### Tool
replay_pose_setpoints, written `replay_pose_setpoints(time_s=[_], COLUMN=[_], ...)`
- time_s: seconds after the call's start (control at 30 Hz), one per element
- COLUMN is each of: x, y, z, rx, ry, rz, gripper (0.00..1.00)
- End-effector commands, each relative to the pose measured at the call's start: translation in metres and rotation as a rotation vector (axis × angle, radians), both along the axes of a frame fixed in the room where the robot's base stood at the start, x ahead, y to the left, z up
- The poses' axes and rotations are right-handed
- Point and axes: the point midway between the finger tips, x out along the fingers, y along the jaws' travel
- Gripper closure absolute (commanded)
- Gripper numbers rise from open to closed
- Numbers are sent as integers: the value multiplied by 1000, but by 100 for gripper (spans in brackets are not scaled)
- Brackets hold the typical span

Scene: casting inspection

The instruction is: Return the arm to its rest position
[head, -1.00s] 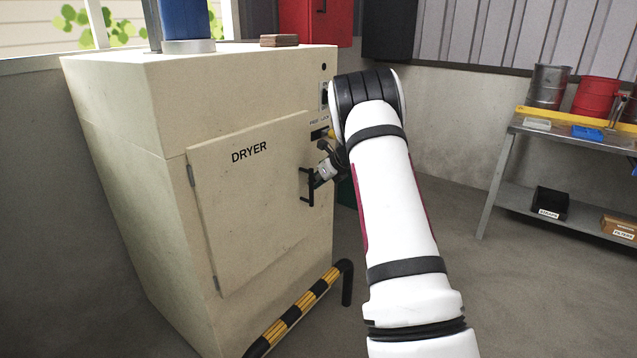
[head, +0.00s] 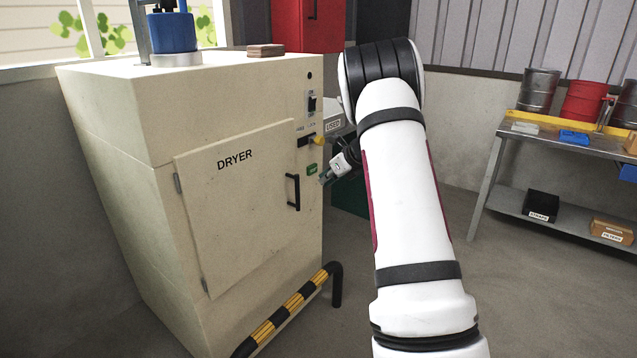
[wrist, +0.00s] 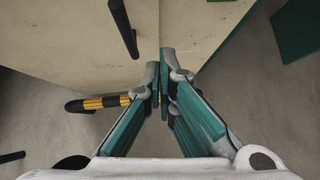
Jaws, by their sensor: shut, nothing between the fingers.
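My gripper (head: 327,178) is beside the right edge of the dryer's front in the head view, to the right of the door handle and apart from it. In the wrist view my gripper (wrist: 164,85) shows its two green-padded fingers closed together with nothing between them. The dryer (head: 120,150) is a cream cabinet with its door (head: 240,210) shut. Its black handle (head: 293,192) also shows in the wrist view (wrist: 124,28), ahead and left of the fingertips. My white arm covers part of the floor and wall behind it.
A black-and-yellow guard rail (head: 290,308) stands low before the dryer. A green bin (head: 350,197) stands behind my gripper, partly hidden. A metal shelf table (head: 500,140) with drums and small boxes stands at the right. The floor between the arm and the table is clear.

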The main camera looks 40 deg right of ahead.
Motion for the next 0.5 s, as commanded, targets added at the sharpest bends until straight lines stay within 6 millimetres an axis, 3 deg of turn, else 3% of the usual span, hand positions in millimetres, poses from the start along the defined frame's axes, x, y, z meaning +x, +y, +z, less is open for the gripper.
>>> replay_pose_setpoints(time_s=[0.2, 0.4, 0.5], x=[-11, -12, -7], y=[-3, -3, -1], z=[11, 12, 25], rx=[0, 0, 10], ry=[0, -1, -24], rz=[0, -1, -42], gripper=[100, 100, 100])
